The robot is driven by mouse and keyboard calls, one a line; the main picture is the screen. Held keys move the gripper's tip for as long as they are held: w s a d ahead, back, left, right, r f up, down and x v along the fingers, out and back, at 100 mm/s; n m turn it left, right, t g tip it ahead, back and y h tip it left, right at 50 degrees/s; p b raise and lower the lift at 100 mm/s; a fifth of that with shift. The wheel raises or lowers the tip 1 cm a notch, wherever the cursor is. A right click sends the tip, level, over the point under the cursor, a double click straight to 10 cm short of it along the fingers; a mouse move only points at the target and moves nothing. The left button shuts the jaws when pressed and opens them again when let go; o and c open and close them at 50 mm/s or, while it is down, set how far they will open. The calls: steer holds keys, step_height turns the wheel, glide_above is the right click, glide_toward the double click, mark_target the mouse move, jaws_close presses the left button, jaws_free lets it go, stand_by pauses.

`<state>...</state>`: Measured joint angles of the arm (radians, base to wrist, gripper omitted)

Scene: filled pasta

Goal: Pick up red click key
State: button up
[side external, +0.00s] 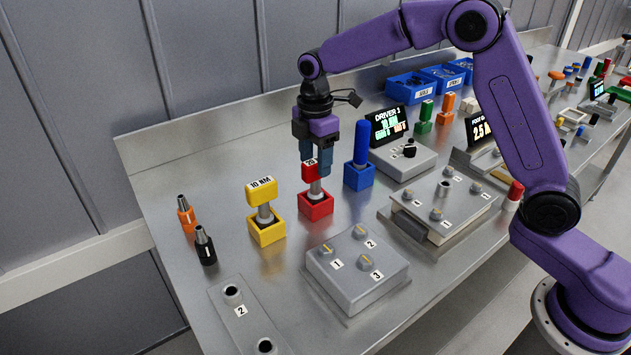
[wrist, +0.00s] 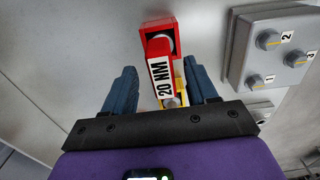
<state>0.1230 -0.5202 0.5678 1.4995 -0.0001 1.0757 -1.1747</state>
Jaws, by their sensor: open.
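The red click key (side external: 309,174) stands upright in a red square holder (side external: 316,207) on the metal bench. Its head carries a white label, which reads 20 NM in the wrist view (wrist: 160,72). My gripper (side external: 315,165) points down at the key's head. In the wrist view my gripper (wrist: 162,88) is open, with one blue-grey finger on each side of the labelled head and visible gaps between. Part of the head is hidden by a finger in the side view.
A yellow 10 NM key (side external: 262,192) stands in a yellow holder to the left. A blue-handled tool (side external: 360,145) stands close on the right. A grey box with numbered knobs (side external: 357,270) sits in front. Orange (side external: 187,218) and black (side external: 204,248) pieces stand further left.

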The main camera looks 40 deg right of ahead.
mark_target(316, 180)
steer(key=shift+s+f, duration=0.1)
steer(key=shift+f, duration=2.85)
jaws_close()
